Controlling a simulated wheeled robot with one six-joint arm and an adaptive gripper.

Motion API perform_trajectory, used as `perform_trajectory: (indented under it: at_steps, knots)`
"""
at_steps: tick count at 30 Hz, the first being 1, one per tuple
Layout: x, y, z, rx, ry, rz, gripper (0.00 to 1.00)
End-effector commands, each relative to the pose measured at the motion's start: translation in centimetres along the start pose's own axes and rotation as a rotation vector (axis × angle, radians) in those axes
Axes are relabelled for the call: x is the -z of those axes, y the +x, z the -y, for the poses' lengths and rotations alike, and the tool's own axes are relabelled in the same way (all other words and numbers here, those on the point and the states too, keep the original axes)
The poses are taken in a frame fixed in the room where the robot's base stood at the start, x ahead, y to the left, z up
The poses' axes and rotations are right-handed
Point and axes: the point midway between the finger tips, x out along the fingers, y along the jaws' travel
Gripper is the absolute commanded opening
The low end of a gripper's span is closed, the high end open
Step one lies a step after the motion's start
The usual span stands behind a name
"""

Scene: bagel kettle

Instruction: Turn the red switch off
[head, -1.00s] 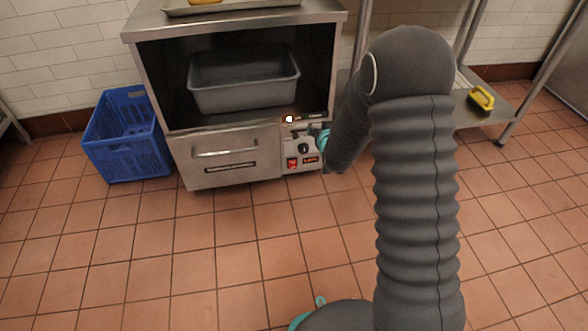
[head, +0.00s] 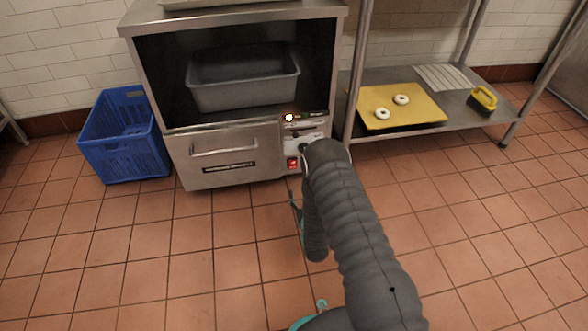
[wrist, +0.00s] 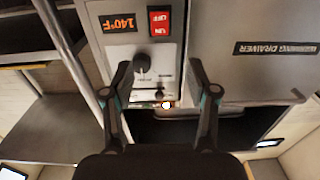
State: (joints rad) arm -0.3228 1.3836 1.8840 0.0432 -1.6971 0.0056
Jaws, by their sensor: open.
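The red switch (head: 292,164) is on the light control panel at the lower right of the steel kettle unit, beside the warming drawer. In the wrist view, which is upside down, the red rocker switch (wrist: 159,22) shows its ON and OFF markings; which side is pressed in I cannot tell. My gripper (wrist: 160,66) is open and empty, its two fingers apart below the switch in that picture, with panel showing between them. The fingers look apart from the switch. In the head view my gripper is mostly hidden by my arm, in front of and below the panel.
Beside the switch are an orange 140°F display (wrist: 117,22) and a black knob (wrist: 142,64). A small lamp (head: 289,118) glows above. A blue crate (head: 125,140) stands left; a shelf with a yellow board (head: 425,110) stands right. The floor in front is open.

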Motion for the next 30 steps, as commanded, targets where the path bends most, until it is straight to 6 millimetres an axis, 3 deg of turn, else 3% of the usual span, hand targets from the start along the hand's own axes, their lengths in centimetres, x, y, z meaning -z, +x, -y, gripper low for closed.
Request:
perform_trajectory:
  at_steps: [5, 21, 30]
  knots:
    - [0.0, 2.0, 0.0, 0.0, 0.0, -0.003, 0.58]
    - [-0.1, 11.4, 0.0, 0.0, -0.001, -0.001, 0.58]
    - [0.0, 13.5, 0.0, 0.0, 0.0, 0.001, 0.58]
